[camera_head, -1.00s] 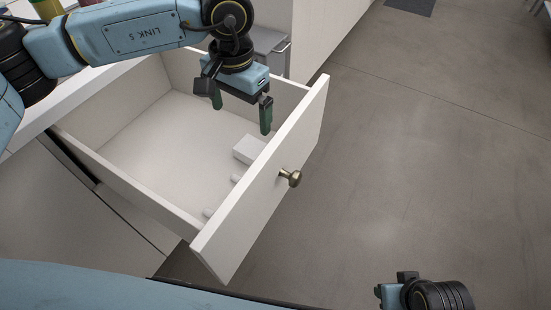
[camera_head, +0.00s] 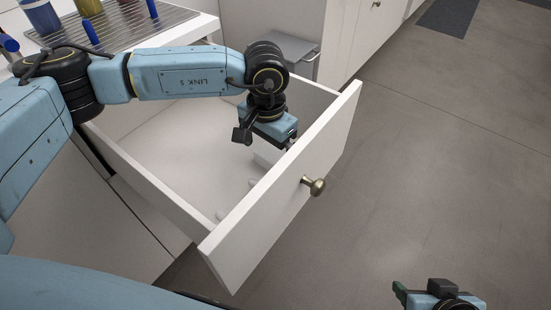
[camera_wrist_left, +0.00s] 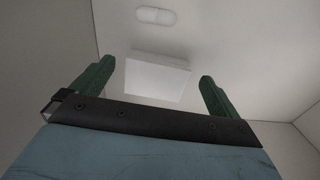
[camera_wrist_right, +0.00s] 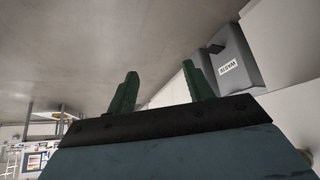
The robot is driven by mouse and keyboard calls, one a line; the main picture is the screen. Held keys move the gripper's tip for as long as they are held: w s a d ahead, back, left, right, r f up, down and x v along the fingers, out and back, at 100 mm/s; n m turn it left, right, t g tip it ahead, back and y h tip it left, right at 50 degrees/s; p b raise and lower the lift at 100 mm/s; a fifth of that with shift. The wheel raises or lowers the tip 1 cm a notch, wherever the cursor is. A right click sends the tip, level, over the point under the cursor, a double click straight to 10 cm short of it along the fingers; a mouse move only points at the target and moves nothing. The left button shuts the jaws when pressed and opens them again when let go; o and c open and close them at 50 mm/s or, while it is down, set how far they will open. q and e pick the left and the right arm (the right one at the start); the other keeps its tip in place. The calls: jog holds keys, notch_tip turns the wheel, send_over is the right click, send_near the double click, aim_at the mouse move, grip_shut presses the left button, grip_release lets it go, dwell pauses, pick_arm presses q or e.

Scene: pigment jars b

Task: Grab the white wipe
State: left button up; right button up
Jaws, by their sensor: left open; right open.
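The white wipe appears to be a flat white rectangular block (camera_wrist_left: 157,77) on the floor of the open drawer. In the head view only part of it (camera_head: 267,154) shows, below my left gripper and near the drawer front. My left gripper (camera_head: 269,143) is lowered into the drawer, open and empty. In the left wrist view its green fingers (camera_wrist_left: 156,71) stand on either side of the block, apart from each other; I cannot tell how far above it they are. My right gripper (camera_wrist_right: 162,80) is open and empty, away from the drawer over the floor.
A grey waste bin (camera_wrist_right: 232,62) stands behind. Jars (camera_head: 40,14) stand on the counter.

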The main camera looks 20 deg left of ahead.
aim_at(269, 159)
pick_arm(q)
notch_tip(269, 159, down, 3)
jog(key=shift+f+b, duration=0.1)
jog(key=shift+b, duration=0.45)
jog(key=shift+f, duration=0.2)
jog(key=c, duration=0.9)
pick_arm(e)
jog(key=w+a+r+t+y, duration=0.1)
jog(key=w+a+r+t, duration=0.1)
jog(key=w+r+t, duration=0.1)
jog(key=shift+w+r+t, duration=0.15)
jog(key=shift+w+t, duration=0.15)
jog(key=shift+w, duration=0.6)
